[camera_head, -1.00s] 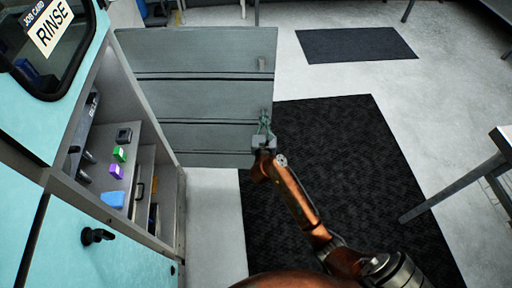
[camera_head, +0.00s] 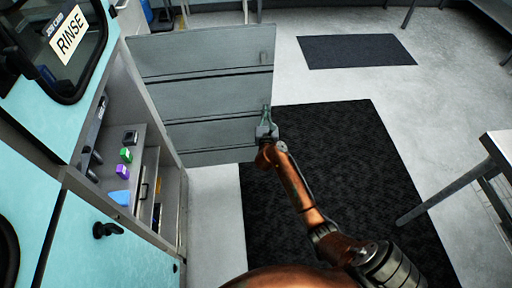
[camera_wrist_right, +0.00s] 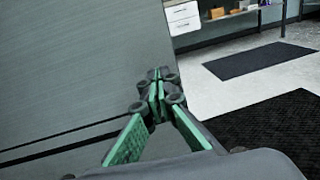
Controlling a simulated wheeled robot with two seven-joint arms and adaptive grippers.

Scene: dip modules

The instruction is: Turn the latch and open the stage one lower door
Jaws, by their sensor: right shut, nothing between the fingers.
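The lower door (camera_head: 200,97) stands wide open in the head view, its grey inner face with dark horizontal seams turned toward me. My right gripper (camera_head: 266,112) is shut and empty, at the free edge of this door. In the right wrist view the shut green-padded fingers (camera_wrist_right: 157,95) lie in front of the door's grey panel (camera_wrist_right: 75,65), close to its edge; I cannot tell whether they touch it. A black latch handle (camera_head: 107,230) sits on a teal panel at lower left. My left gripper is not in view.
The open cabinet's shelf (camera_head: 122,170) holds a green block (camera_head: 126,155), a purple block (camera_head: 122,172), a blue piece (camera_head: 120,197) and a dark square part (camera_head: 130,137). A black mat (camera_head: 340,190) covers the floor. A metal table (camera_head: 497,150) stands at right.

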